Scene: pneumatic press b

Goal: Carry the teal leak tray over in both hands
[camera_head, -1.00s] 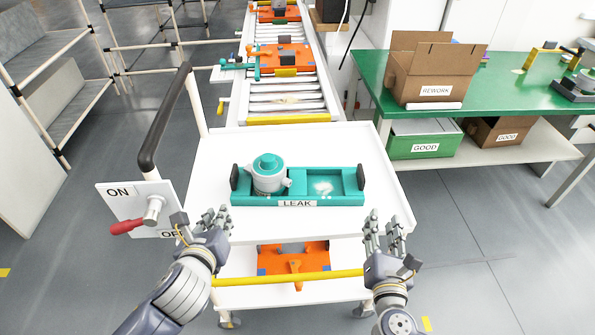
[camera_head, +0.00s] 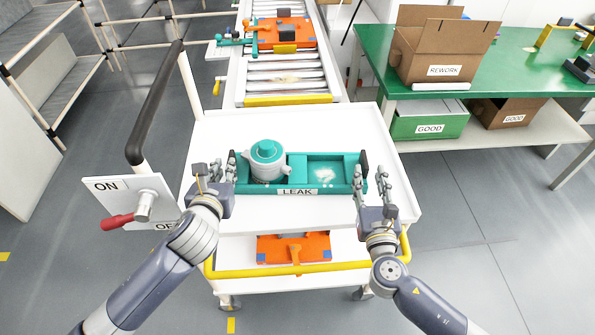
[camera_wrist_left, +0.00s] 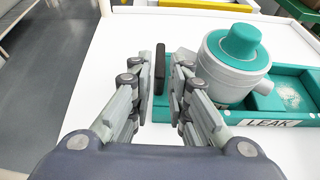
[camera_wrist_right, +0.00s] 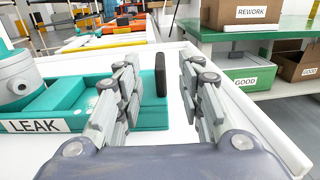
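The teal leak tray (camera_head: 328,187) lies flat on the white cart top, with a LEAK label on its front. It has a dark upright handle at each end. A grey pot-like part with a teal cap (camera_head: 267,162) sits in its left compartment; the right compartment holds a pale patch. My left gripper (camera_head: 224,168) is open at the left end, its fingers on either side of the left handle (camera_wrist_left: 160,70). My right gripper (camera_head: 371,182) is open at the right end, its fingers on either side of the right handle (camera_wrist_right: 161,76). I see no clear finger contact with either handle.
The white cart (camera_head: 215,135) has a yellow front bar (camera_head: 300,270) and an orange fixture (camera_head: 293,248) on its lower shelf. A roller conveyor (camera_head: 285,75) adjoins behind. A lever panel (camera_head: 130,200) stands left, a green bench (camera_head: 480,90) right.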

